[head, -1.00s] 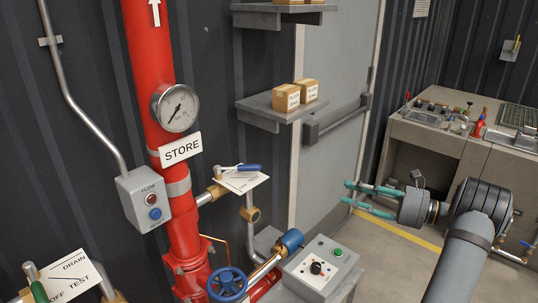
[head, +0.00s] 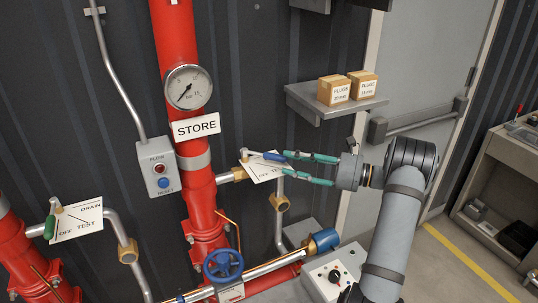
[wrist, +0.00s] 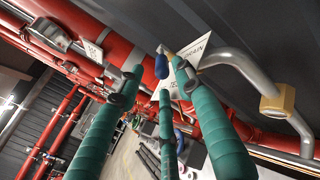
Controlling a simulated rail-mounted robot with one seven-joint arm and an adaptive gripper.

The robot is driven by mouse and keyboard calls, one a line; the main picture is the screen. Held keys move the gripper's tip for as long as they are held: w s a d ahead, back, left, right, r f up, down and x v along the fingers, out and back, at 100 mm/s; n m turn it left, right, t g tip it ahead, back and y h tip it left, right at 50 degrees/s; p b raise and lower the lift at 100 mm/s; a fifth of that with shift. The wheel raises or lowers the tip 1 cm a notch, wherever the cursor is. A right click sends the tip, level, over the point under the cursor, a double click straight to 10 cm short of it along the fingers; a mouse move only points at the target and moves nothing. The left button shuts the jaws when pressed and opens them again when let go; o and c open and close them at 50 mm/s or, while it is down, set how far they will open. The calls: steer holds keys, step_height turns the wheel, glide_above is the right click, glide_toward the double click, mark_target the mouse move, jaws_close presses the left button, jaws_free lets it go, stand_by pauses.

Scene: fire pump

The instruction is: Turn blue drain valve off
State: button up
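The blue drain valve lever (head: 270,156) sits on a brass-ended branch pipe right of the red STORE riser. It lies nearly level, pointing right, over a tilted white label plate (head: 260,171). My gripper (head: 288,167) reaches in from the right with its green fingers spread, the upper fingertip close to the lever's end. In the wrist view the blue handle (wrist: 161,67) shows just ahead of and between the open fingers, by the plate reading DRAIN (wrist: 196,50). I cannot tell whether any finger touches it.
A green-handled valve (head: 49,227) with its own plate is at the left. A blue handwheel (head: 223,265) and a grey control box (head: 335,274) stand below. A shelf with boxes (head: 335,101) hangs above my gripper. The red riser (head: 178,118) is left of the lever.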

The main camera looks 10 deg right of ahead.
mark_target(265, 155)
steer(key=p+x, duration=0.1)
steer(key=x, duration=0.4)
steer(key=shift+w+d+p, duration=0.1)
steer(key=shift+d+p, duration=0.05)
steer(key=shift+p, duration=0.2)
steer(key=c, duration=0.3)
jaws_close()
